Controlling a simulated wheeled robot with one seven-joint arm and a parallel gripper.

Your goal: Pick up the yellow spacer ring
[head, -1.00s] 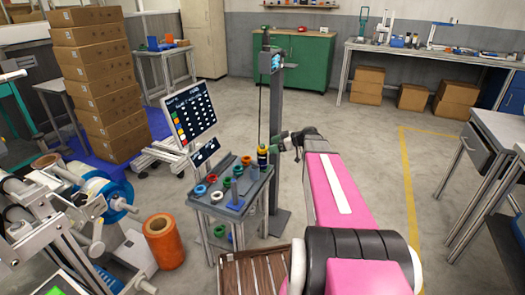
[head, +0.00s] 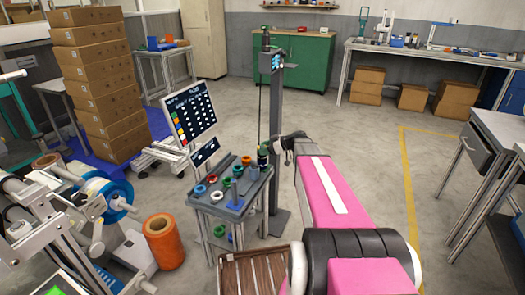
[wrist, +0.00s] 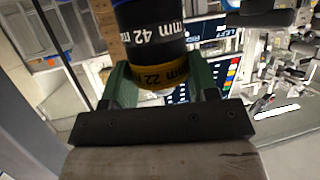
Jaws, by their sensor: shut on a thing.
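The yellow spacer ring (wrist: 160,76), printed with "22" and "mm", sits between the two green fingers of my gripper (wrist: 162,82) in the wrist view. My gripper is shut on it. A black ring (wrist: 150,38) marked "42 mm" lies right against the yellow ring, with a blue part (wrist: 128,3) beyond it at the top edge. In the head view my gripper (head: 266,150) is at the back right corner of the small grey table; the yellow ring is not discernible there.
The small grey table (head: 222,208) carries several coloured rings, among them a red one (head: 199,190) and a white one (head: 186,197). A screen (head: 190,110) stands behind it. A grey post (head: 276,120) stands close behind my gripper.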

